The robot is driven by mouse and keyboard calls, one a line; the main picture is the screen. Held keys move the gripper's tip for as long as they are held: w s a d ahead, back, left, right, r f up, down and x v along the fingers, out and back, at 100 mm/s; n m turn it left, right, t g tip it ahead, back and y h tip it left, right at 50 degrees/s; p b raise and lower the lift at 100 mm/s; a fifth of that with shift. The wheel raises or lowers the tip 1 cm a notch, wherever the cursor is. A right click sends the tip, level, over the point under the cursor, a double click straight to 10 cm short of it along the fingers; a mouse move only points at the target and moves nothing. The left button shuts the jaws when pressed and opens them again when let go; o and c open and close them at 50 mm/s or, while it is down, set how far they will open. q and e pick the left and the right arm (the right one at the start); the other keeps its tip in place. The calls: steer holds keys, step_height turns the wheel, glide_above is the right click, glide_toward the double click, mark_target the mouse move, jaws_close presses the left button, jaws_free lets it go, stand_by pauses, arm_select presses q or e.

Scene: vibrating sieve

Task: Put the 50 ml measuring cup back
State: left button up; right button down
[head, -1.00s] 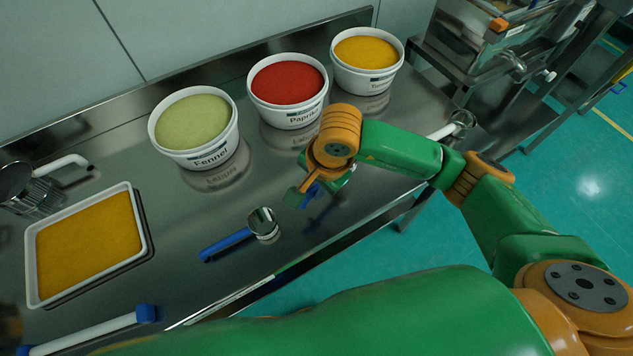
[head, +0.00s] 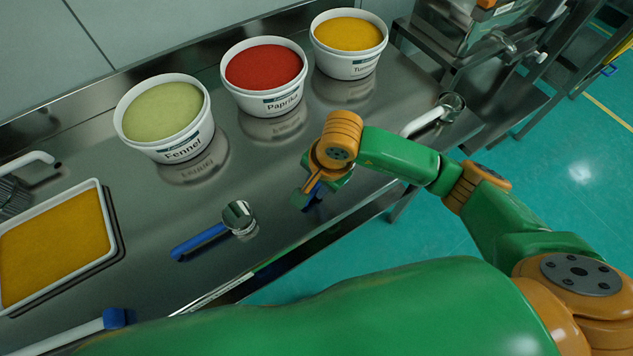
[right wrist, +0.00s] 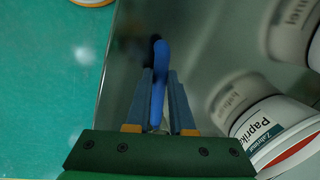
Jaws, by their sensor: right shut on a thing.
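My right gripper (head: 312,193) is over the front part of the steel table, to the right of a measuring cup. It is shut on a slim blue handle (right wrist: 158,80), which stands between the fingers in the right wrist view. Whether a cup is on this handle is hidden. A small steel measuring cup (head: 239,217) with a blue handle (head: 199,241) lies on the table, apart from the gripper. No size mark can be read on it. My left gripper is out of view.
Tubs of fennel (head: 165,120), paprika (head: 264,78) and a yellow powder (head: 348,45) line the back. A tray of yellow powder (head: 112,215) is at left. A steel cup with a white handle (head: 425,120) is near the right end. The table's front edge is close below the gripper.

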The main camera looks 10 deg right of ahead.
steer(key=shift+f+b, duration=0.25)
steer(key=shift+b, duration=0.1)
stand_by(0.3)
steer(key=shift+c, duration=1.1)
jaws_free()
steer(key=shift+r, duration=0.1)
steer(key=shift+w+a+p+v, duration=0.2)
steer(key=shift+p+v, duration=0.55)
steer(key=shift+v, duration=0.4)
steer(key=shift+w+a+p+v, duration=0.1)
steer(key=shift+w+p+v, duration=0.1)
steer(key=shift+p+v, duration=0.75)
steer(key=shift+w+a+p+v, duration=0.15)
steer(key=shift+p+v, duration=0.4)
steer(key=shift+v, duration=0.75)
steer(key=shift+r, duration=0.15)
